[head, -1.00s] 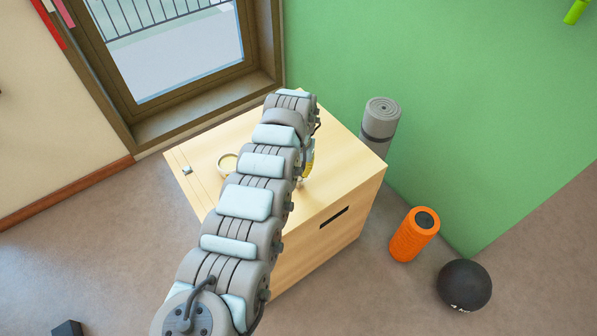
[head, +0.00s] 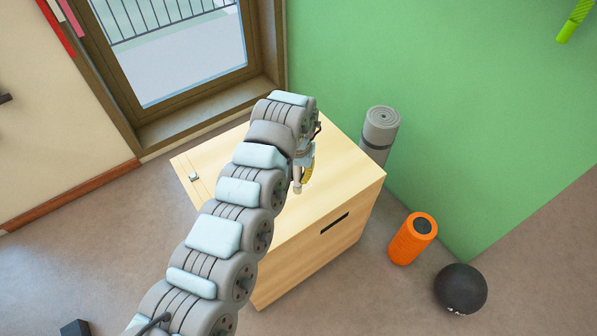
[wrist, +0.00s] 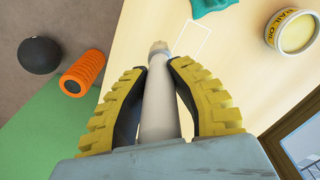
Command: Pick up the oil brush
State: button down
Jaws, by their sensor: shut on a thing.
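The oil brush (wrist: 156,100) is a pale, slim stick with a beige end, lying between the two yellow ribbed fingers of my gripper (wrist: 160,75) in the wrist view. My gripper is shut on it. In the head view my gripper (head: 306,172) is over the wooden box (head: 340,185), and a small pale part of the brush (head: 297,186) shows beside it. The rest of the brush is hidden by my arm. I cannot tell its exact height above the box top.
A round tin (wrist: 293,32) with a yellow label and a teal cloth (wrist: 212,5) lie on the box, beside a thin white rectangle outline (wrist: 191,40). A grey rolled mat (head: 380,130), an orange roller (head: 412,240) and a black ball (head: 461,288) stand right of the box.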

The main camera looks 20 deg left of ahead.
jog(key=shift+s+d+r+p, duration=0.1)
jog(key=shift+d+r+p, duration=0.2)
jog(key=shift+p, duration=0.7)
jog(key=s+d+r+p, duration=0.1)
jog(key=s+r+p, duration=0.2)
jog(key=s+p, duration=0.5)
jog(key=shift+s+d+r+p, duration=0.15)
jog(key=shift+s+d+p, duration=0.1)
jog(key=shift+p, duration=0.6)
jog(key=w+d+r, duration=0.3)
jog(key=w+d, duration=0.1)
jog(key=d, duration=0.5)
jog(key=w+d+r+m, duration=0.1)
jog(key=w+d+r, duration=0.2)
jog(key=d, duration=0.6)
jog(key=shift+w+d+r, duration=0.25)
jog(key=shift+w+d, duration=0.15)
jog(key=shift+w, duration=0.6)
